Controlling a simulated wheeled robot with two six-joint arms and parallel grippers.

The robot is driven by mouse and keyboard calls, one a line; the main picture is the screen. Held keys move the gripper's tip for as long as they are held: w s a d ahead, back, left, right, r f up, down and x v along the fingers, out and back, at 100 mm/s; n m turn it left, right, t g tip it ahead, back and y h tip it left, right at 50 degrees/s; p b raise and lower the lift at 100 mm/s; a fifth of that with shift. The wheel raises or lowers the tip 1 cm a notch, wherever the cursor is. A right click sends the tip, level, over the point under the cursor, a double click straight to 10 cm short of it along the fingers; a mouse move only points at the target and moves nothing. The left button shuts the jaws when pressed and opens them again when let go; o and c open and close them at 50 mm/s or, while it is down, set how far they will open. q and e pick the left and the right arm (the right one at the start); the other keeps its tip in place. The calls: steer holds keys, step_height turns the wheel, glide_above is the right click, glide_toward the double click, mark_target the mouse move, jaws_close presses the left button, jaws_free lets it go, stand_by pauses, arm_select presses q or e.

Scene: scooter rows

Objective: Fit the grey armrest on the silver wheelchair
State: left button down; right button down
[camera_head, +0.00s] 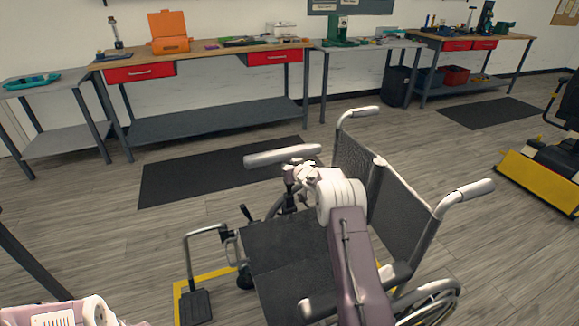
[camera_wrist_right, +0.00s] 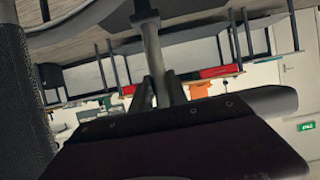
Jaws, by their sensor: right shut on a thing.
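The silver wheelchair (camera_head: 405,215) stands upright in the middle of the head view, with a black seat (camera_head: 280,255) and backrest. My right gripper (camera_head: 300,178) is over the seat's far side, shut on the post of the grey armrest (camera_head: 283,156). The armrest's pad lies roughly level above the gripper. In the upside-down right wrist view, the post (camera_wrist_right: 152,50) runs between the fingers (camera_wrist_right: 158,92) towards the wheelchair's side. The gripper hides the post's lower end in the head view; I cannot tell whether it touches the frame. My left gripper is out of view.
The near-side armrest (camera_head: 393,276) is on the chair. A footrest (camera_head: 196,300) projects at left above yellow floor marking. Workbenches (camera_head: 210,62) line the back wall, with a black mat (camera_head: 225,178) before them. A yellow-and-black machine (camera_head: 540,180) stands at right.

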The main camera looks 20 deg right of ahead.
steer(key=shift+f+b, duration=1.7)
steer(key=shift+f, duration=1.05)
steer(key=c, duration=1.2)
jaws_free()
steer(key=shift+f, duration=0.1)
steer(key=p+v, duration=0.2)
steer(key=v, duration=0.7)
